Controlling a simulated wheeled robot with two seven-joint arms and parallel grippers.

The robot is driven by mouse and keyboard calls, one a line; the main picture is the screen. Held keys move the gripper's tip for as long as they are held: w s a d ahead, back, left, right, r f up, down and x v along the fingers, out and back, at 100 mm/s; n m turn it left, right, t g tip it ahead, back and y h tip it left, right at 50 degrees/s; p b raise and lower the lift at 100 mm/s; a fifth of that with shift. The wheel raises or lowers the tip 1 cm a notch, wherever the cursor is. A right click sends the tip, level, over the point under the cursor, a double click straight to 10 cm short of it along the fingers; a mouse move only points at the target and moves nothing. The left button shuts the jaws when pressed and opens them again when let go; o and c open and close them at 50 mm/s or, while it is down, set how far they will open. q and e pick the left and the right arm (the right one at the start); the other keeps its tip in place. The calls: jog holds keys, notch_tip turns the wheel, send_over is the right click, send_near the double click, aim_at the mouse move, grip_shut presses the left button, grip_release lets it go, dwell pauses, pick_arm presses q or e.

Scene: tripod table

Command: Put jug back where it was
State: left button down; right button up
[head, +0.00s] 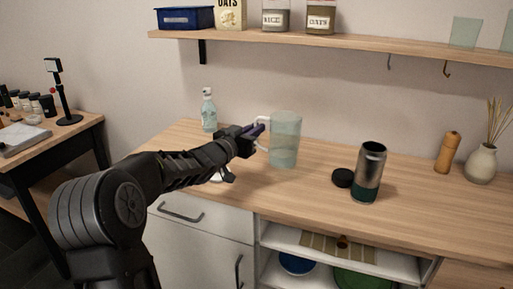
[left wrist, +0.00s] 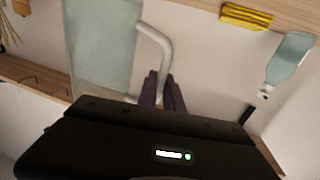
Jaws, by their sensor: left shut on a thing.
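The jug (head: 286,141) is a tall, pale, see-through vessel with a white handle on its left side, at the middle of the counter (head: 440,213) in the head view. It looks upright; I cannot tell whether its base touches the counter. My left gripper (head: 259,130) reaches in from the left and is shut on the jug's handle. In the left wrist view the jug (left wrist: 102,45) fills the upper left, and the purple-grey fingers (left wrist: 163,92) are at the lower part of its handle (left wrist: 161,45). My right gripper is not in view.
A dark green and steel tumbler (head: 367,173) stands right of the jug, with a black lid (head: 343,178) beside it. A spray bottle (head: 209,110) stands at the back left. A pepper mill (head: 447,152) and reed vase (head: 481,163) are at the right. A shelf (head: 340,42) hangs above.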

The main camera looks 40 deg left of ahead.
pick_arm(q)
jog(key=shift+f+b, duration=0.55)
jog(key=shift+f, duration=1.85)
jog(key=shift+f, duration=0.2)
jog(key=c, duration=1.5)
grip_release()
jog(key=shift+r, duration=0.1)
jog(key=shift+s, duration=0.15)
jog(key=s, duration=1.1)
jog(key=shift+s+d, duration=0.25)
jog(key=shift+s, duration=0.15)
